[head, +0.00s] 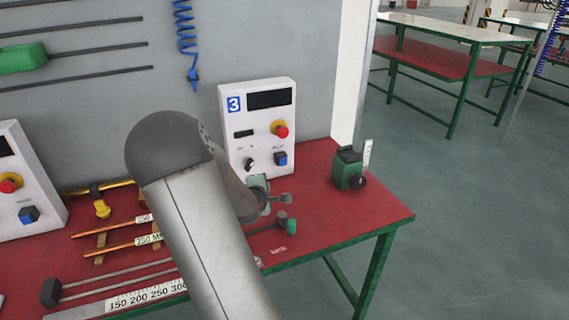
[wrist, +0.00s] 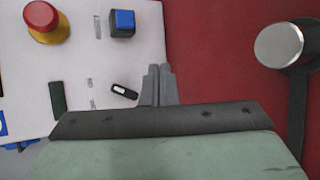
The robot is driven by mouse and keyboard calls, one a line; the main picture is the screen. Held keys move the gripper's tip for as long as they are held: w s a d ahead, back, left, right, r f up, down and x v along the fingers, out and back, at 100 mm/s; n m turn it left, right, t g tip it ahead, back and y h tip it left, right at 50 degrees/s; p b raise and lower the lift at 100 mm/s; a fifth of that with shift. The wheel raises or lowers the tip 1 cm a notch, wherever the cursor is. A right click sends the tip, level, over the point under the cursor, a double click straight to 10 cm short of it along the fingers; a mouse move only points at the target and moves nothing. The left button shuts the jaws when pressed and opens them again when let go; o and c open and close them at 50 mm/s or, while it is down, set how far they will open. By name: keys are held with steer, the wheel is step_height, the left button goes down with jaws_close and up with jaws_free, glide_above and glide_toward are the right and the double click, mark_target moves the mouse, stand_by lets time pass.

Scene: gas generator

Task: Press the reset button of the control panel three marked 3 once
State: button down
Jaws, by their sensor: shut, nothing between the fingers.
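Control panel three (head: 258,103) is a white upright box with a blue 3 label, standing at the back of the red bench. Its blue push button (head: 281,158) on a black base sits low on the right; its lettering is too small to read. In the wrist view the panel (wrist: 75,55) fills the left, turned sideways, with the blue button (wrist: 122,22) at the top. My gripper (wrist: 160,72) is shut and empty. Its fingertips appear over the panel's edge, beside the black switch (wrist: 124,92) and apart from the blue button. In the head view my arm hides the panel's lower left part.
A red emergency knob (wrist: 42,18) on a yellow base is near the blue button. A silver-headed tool (wrist: 280,45) shows over the red bench. A green vise-like device (head: 348,170) stands right of the panel. Another white panel (head: 25,175) stands far left.

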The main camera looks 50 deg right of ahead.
mark_target(283, 162)
steer(key=s+d+h, duration=0.1)
steer(key=s+d, duration=0.2)
steer(key=s+d+n+g+h, duration=0.1)
steer(key=s+d+h, duration=0.1)
steer(key=s+d, duration=0.1)
steer(key=shift+s+d+r+g, duration=0.15)
steer(key=shift+s+d+g, duration=0.15)
steer(key=shift+s, duration=0.05)
steer(key=shift+w, duration=0.1)
steer(key=shift+w+d, duration=0.7)
steer(key=shift+w, duration=0.55)
steer(key=shift+w+d, duration=0.7)
steer(key=shift+w, duration=0.6)
steer(key=shift+w+d, duration=0.7)
steer(key=shift+w, duration=0.55)
steer(key=shift+w+d+p, duration=0.2)
steer(key=shift+w+p, duration=0.15)
steer(key=shift+w, duration=0.05)
steer(key=shift+w+d, duration=0.25)
steer(key=shift+w, duration=0.15)
steer(key=shift+s+a, duration=0.5)
steer(key=shift+s, duration=0.3)
